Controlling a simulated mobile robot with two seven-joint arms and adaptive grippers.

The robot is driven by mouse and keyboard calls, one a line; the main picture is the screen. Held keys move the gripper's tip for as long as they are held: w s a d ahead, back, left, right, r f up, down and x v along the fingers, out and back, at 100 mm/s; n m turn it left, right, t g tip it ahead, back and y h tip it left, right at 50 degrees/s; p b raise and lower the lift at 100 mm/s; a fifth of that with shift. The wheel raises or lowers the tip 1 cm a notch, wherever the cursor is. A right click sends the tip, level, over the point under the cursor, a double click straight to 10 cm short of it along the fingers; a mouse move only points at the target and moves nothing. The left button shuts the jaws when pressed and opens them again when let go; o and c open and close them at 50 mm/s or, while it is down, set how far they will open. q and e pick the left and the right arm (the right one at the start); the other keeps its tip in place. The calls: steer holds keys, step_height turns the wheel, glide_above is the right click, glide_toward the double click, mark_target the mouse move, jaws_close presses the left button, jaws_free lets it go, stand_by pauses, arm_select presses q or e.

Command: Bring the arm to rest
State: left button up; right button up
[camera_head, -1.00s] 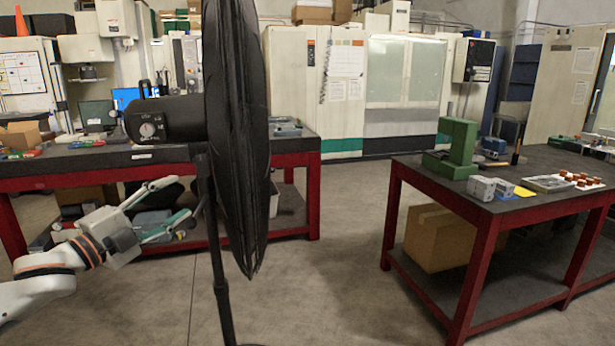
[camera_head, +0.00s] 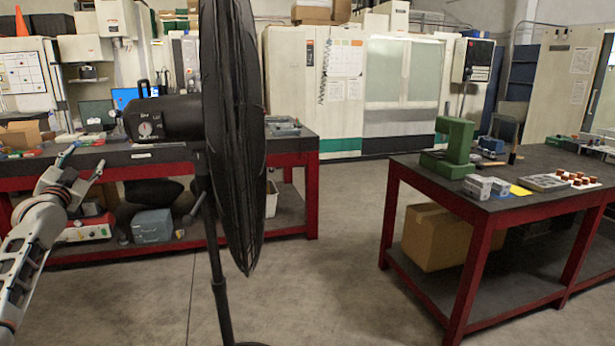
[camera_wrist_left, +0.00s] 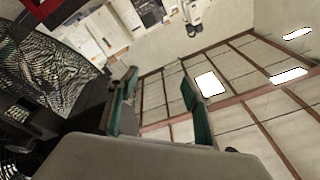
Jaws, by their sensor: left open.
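My left arm (camera_head: 35,235) comes in from the lower left edge in the head view and reaches upward. My left gripper (camera_head: 82,163) points up in front of the left workbench. It is empty. In the left wrist view the two green-padded fingers of the left gripper (camera_wrist_left: 160,92) stand apart with nothing between them. That view looks up toward the ceiling and bright ceiling lights. My right arm and gripper are not in view.
A black pedestal fan (camera_head: 235,130) stands close, right of my left arm. The red-legged left workbench (camera_head: 312,190) is behind them. At the right, another workbench (camera_head: 405,175) carries a green press (camera_head: 458,148) and small parts. The floor (camera_head: 320,275) between the benches is clear.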

arm_select(q)
steer(key=shift+a+f+n+g+y, duration=1.45)
steer(key=shift+f+n, duration=0.65)
steer(key=shift+f, duration=0.85)
steer(key=s+d+f+m+g+h, duration=0.1)
steer(key=s+d+f+h, duration=0.1)
steer(key=s+d+f, duration=0.55)
steer(key=s+d+f+m+h, duration=0.2)
steer(key=d+f, duration=0.6)
steer(key=f, duration=0.7)
steer(key=s+d+f+m+g+h, duration=0.1)
steer(key=s+d+f+h, duration=0.25)
steer(key=d+f, duration=0.65)
steer(key=s+d+f+g+h, duration=0.1)
steer(key=s+d+f, duration=0.4)
steer(key=s+f, duration=0.25)
steer(key=s+d+f+g+h, duration=0.1)
steer(key=s+d+f, duration=0.4)
steer(key=s, duration=0.4)
steer(key=s+d+f, duration=0.1)
steer(key=s+d, duration=0.2)
steer(key=s, duration=0.3)
steer(key=s+d+f+g, duration=0.1)
steer(key=s+d, duration=0.2)
steer(key=s, duration=0.4)
steer(key=s+d+f+g+h, duration=0.1)
steer(key=s+d+f, duration=0.1)
steer(key=s, duration=0.5)
steer(key=shift+d, duration=0.75)
steer(key=shift+w, duration=0.1)
